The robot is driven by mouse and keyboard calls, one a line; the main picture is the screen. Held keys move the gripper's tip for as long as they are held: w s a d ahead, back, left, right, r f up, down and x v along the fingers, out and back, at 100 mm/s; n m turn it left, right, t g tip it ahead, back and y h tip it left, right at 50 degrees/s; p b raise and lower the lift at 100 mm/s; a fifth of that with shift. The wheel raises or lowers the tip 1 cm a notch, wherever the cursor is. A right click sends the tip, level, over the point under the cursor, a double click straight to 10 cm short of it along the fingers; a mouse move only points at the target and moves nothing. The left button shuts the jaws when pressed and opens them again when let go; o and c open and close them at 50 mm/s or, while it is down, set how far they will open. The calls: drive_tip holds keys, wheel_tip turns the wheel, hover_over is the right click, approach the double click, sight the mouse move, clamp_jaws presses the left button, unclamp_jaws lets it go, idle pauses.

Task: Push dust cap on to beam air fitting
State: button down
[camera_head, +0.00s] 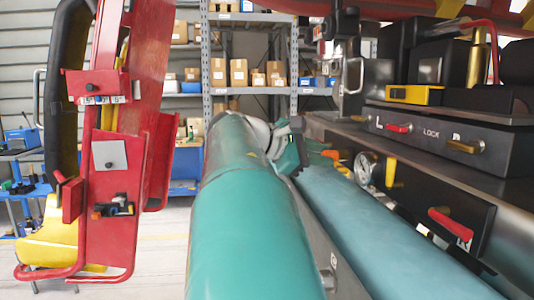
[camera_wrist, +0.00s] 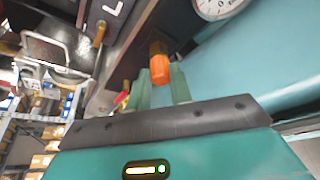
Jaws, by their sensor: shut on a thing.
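My gripper (camera_wrist: 160,82) is shut on an orange dust cap (camera_wrist: 160,70), which sits between its two green fingertips in the wrist view. A darker brownish end shows just beyond the cap; I cannot tell whether it is part of the cap or the beam air fitting. In the head view my gripper (camera_head: 310,152) is at the far end of my teal arm, beside the dark panel edge. A bit of orange, likely the cap (camera_head: 330,154), shows at its tip. The air fitting is not clearly visible in either view.
A pressure gauge (camera_head: 365,168) and a yellow handle (camera_head: 390,172) are on the dark panel near my gripper. Red levers (camera_head: 450,226) stick out nearby. A blue-teal cylinder (camera_head: 400,245) runs below. A red frame (camera_head: 110,150) stands left; shelves with boxes (camera_head: 240,72) are behind.

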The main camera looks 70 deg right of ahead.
drive_tip(key=shift+s, duration=0.1)
drive_tip(key=c, duration=1.2)
unclamp_jaws()
drive_tip(key=shift+o, duration=0.2)
drive_tip(key=v, duration=1.3)
drive_tip(key=shift+w+a+r, duration=0.15)
drive_tip(key=shift+w+a, duration=0.05)
drive_tip(key=shift+w, duration=0.15)
